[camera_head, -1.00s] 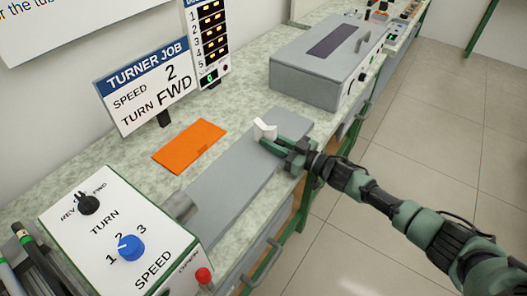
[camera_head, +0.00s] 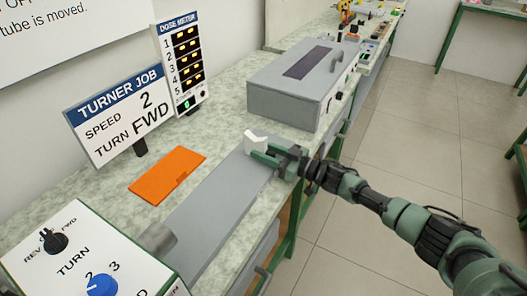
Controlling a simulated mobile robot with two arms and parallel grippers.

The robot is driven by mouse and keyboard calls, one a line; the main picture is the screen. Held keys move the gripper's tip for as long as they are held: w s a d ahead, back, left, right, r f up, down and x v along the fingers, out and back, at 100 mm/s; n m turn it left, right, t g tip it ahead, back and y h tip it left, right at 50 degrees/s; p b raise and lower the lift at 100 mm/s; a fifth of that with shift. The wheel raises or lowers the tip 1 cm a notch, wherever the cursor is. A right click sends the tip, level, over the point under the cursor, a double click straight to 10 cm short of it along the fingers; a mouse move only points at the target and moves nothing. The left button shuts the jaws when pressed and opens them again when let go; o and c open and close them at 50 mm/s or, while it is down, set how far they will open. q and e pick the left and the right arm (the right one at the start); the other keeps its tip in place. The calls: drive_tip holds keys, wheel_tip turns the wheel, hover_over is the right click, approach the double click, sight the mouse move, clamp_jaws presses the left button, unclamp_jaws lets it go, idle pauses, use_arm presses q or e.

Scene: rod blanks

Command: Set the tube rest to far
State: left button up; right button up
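The tube rest (camera_head: 254,142) is a small white V-shaped block near the far end of the flat grey bed (camera_head: 208,205) on the bench. My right gripper (camera_head: 264,154) reaches in from the right with its green fingers at the rest, one on each side of its lower part. It looks shut on the rest; the fingers hide the rest's foot. A short grey cylinder (camera_head: 158,238) stands at the near end of the bed. My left gripper is not in view.
An orange plate (camera_head: 168,174) lies left of the bed. A grey lidded box (camera_head: 300,85) stands just beyond it. The control box (camera_head: 75,245) with its knobs is at the near left. The TURNER JOB sign (camera_head: 115,115) and dose meter (camera_head: 182,62) stand behind.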

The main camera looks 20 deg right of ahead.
drive_tip(key=v, duration=0.7)
drive_tip(key=shift+s+d, duration=0.3)
drive_tip(key=shift+d, duration=0.05)
